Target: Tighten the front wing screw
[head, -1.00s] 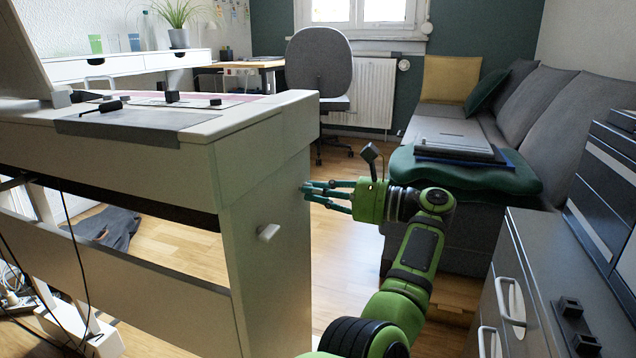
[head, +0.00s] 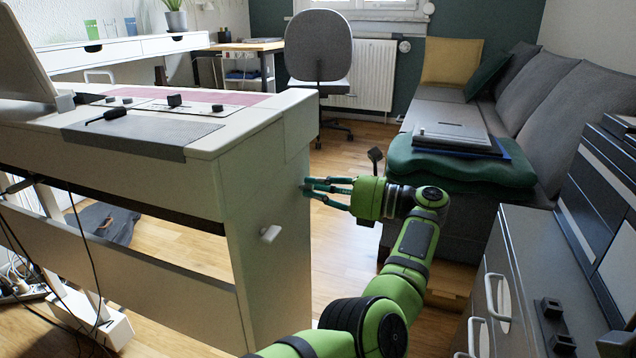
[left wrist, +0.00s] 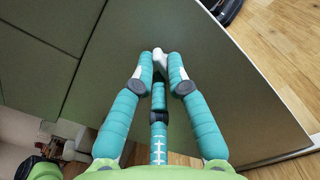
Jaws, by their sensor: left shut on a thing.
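A white wing screw (head: 270,233) sticks out of the side panel of the digital piano (head: 262,210) in the head view, clear of my fingers. My left gripper (head: 306,187) is at the far edge of that panel, to the right of and above this screw. In the left wrist view, the teal fingers of my left gripper (left wrist: 161,75) are shut on another white wing screw (left wrist: 158,54). Its tip shows between the fingertips; the rest is hidden by them. In the head view the fingers hide the held screw. My right gripper is not in view.
A grey cabinet with white handles (head: 497,305) stands close at the right. A sofa (head: 545,100) with a green cushion (head: 460,165) lies behind my arm. Black cables (head: 75,250) hang at the left.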

